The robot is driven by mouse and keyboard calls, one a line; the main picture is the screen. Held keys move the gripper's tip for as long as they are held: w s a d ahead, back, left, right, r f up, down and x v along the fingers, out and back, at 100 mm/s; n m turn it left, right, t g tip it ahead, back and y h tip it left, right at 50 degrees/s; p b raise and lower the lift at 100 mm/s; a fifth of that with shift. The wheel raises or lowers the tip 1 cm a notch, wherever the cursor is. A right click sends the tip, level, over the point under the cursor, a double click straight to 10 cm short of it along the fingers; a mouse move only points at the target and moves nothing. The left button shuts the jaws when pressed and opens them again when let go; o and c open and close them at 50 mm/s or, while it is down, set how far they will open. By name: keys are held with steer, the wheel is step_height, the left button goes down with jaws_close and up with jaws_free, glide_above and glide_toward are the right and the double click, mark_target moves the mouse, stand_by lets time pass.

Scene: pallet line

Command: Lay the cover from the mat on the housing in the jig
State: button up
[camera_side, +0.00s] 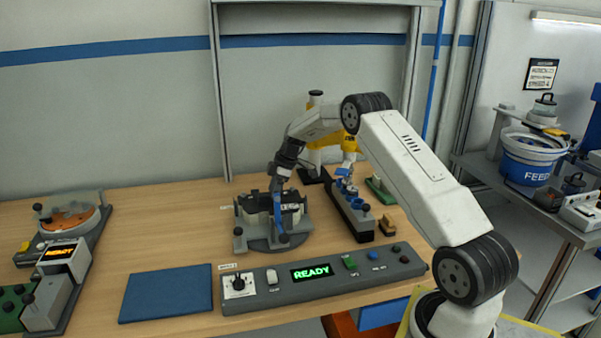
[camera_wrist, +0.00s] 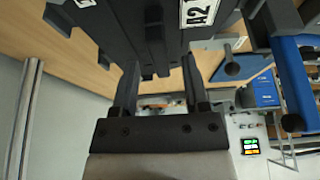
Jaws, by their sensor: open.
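The blue mat (camera_side: 166,293) at the front left is bare in the side view. The grey jig (camera_side: 272,240), with a blue clamp lever (camera_side: 279,212), stands in the middle of the bench. A dark block (camera_side: 256,202) sits in it; I cannot tell housing from cover there. My gripper (camera_side: 277,184) is over the jig, close above the dark block. In the wrist view my gripper (camera_wrist: 160,66) is open, its two fingers apart, with a dark ribbed body (camera_wrist: 150,40) just beyond them and an A2 label beside it. Whether the fingers touch it is unclear.
A control panel (camera_side: 322,281) showing READY runs along the front. A dark rack (camera_side: 350,210) with blue parts stands right of the jig, and a yellow arm (camera_side: 327,155) behind. A second station (camera_side: 68,245) is at left. Bench left of the jig is clear.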

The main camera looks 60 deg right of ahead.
steer(key=v, duration=0.9)
steer(key=shift+r, duration=0.35)
steer(key=shift+s+d, duration=0.1)
stand_by(0.4)
